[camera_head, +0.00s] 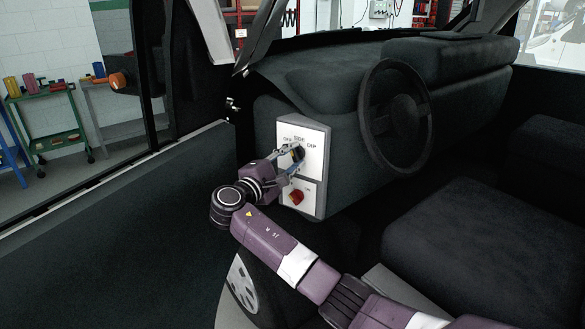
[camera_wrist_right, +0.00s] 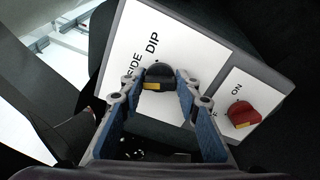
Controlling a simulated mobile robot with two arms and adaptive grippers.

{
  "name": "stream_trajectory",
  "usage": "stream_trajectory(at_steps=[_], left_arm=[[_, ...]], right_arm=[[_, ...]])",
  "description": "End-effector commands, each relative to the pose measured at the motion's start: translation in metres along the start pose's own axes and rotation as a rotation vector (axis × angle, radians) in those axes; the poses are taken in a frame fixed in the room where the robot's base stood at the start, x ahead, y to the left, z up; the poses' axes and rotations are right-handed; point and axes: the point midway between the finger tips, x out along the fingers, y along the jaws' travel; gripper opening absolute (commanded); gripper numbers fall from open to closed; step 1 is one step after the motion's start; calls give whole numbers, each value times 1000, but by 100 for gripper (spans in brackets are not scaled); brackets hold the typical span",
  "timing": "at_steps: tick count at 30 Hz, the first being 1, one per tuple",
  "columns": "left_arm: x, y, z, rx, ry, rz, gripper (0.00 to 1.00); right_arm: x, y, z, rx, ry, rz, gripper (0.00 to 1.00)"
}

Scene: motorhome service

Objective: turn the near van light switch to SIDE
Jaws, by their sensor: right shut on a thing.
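The van light switch is a black knob (camera_head: 298,153) with a yellow mark, on a white plate (camera_head: 315,160) left of the steering wheel. Its labels OFF, SIDE and DIP arc above it in the head view. My right gripper (camera_head: 291,161) reaches it from the left and is shut on the knob. In the right wrist view the knob (camera_wrist_right: 158,78) sits between the two blue-padded fingers (camera_wrist_right: 157,84), with SIDE and DIP beyond it. The fingers partly cover the plate, and I cannot tell which label the knob points at. My left gripper is out of view.
A red knob (camera_head: 296,197) marked ON sits just below on the same panel, close to the gripper. The steering wheel (camera_head: 395,115) is to the right, and a dark seat (camera_head: 455,240) is in front. The door panel (camera_head: 130,230) is at left.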

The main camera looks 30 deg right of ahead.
Motion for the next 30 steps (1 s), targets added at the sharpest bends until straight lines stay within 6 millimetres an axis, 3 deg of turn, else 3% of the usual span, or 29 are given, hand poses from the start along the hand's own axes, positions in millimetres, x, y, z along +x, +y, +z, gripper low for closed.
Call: stream_trajectory(at_steps=[1, 3, 12, 30], left_arm=[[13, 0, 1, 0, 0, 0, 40], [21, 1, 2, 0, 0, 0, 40], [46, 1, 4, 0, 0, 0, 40], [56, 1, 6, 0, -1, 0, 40]], right_arm=[[-1, -7, -3, 44, 1, -3, 6], [-1, -7, -3, 101, 0, -3, 6], [-1, -6, -2, 287, 1, -3, 6], [0, -4, -1, 377, 0, -5, 6]])
